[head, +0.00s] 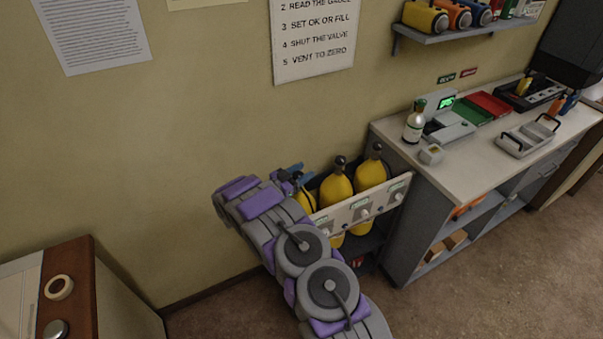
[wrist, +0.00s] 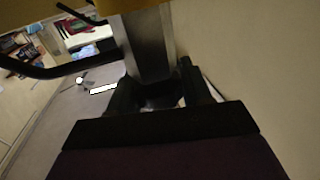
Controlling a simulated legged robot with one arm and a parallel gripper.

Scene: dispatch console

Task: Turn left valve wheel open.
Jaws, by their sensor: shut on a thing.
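Three yellow cylinders stand in a rack in the head view: the middle one (head: 336,190), the right one (head: 371,174) and the left one (head: 306,201), which my arm partly covers. My gripper (head: 291,176) is at the top of the left cylinder. In the wrist view my gripper (wrist: 160,95) has its dark fingers closed around the lower end of a grey metal valve body (wrist: 143,45) at the left valve wheel. The wheel itself is mostly hidden by the fingers, so how far it is turned cannot be told.
The rack's pale front panel (head: 361,208) carries small gauges and labels. A grey bench (head: 470,150) with a bottle (head: 414,122) and trays stands to the right. A wood-edged cabinet (head: 70,285) is at lower left. A black hose (wrist: 60,68) passes close by my gripper.

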